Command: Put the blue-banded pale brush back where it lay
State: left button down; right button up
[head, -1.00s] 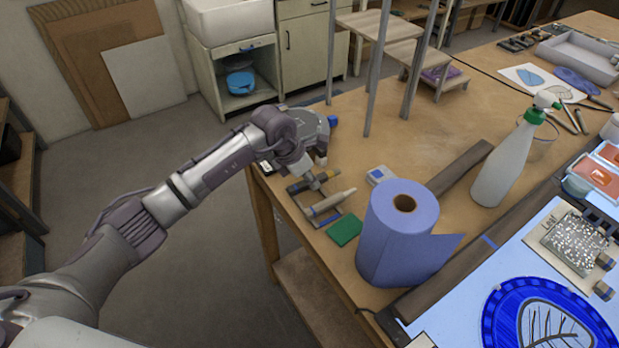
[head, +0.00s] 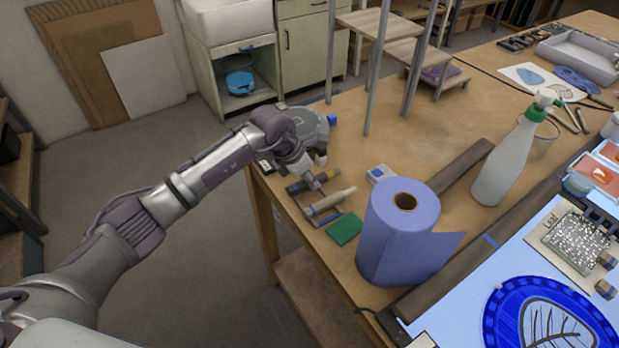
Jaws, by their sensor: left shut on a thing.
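The pale brush (head: 333,200) lies at a slant over a small dark brush rest (head: 299,205) near the table's left edge. My left gripper (head: 315,181) is above the rest and shut on the pale brush near its left end. The fingers partly hide it, and I cannot make out its blue band clearly. I cannot tell whether the brush touches the rest. A darker brush with a yellowish part (head: 327,175) lies just behind it. My right gripper is not in view.
A green pad (head: 344,229) and a blue paper roll (head: 398,240) stand close in front and to the right. A small blue-and-white box (head: 380,175) is behind the roll. A spray bottle (head: 505,160) stands farther right.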

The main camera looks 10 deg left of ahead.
pick_arm(q)
jog(key=shift+f, duration=0.15)
jog(key=c, duration=1)
grip_release()
jog(key=shift+o, duration=0.3)
